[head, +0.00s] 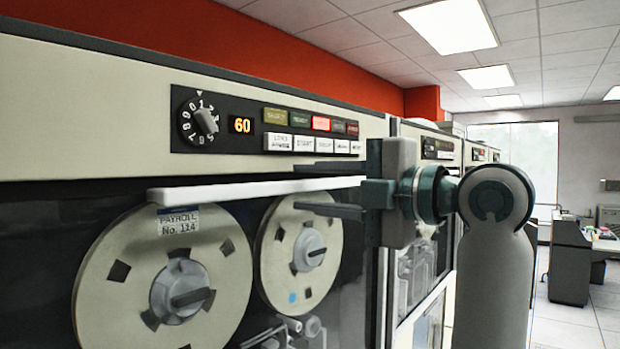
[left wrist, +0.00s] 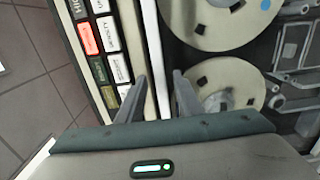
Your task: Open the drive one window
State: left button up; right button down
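The nearest tape drive has a dark window area (head: 100,215) below its control panel. A white horizontal bar (head: 225,191) runs along the top of it and also shows in the left wrist view (left wrist: 155,50). My left gripper (head: 314,188) is at the right part of the bar. Its two fingers are apart, one above and one below the bar, and the bar passes between them in the left wrist view too (left wrist: 162,92). The fingers do not look closed on it; whether either touches it I cannot tell. My right gripper is not in view.
Two tape reels, one labelled Payroll No. 114 (head: 212,245) and a smaller one (head: 275,275), sit below the bar. A control panel (head: 265,130) with a dial and buttons is just above. More drives (head: 437,150) stand behind. Open floor (head: 580,330) lies at the right.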

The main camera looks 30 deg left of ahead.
pick_arm(q)
jog(key=shift+a, duration=0.3)
grip_shut()
jog(key=shift+f, duration=0.15)
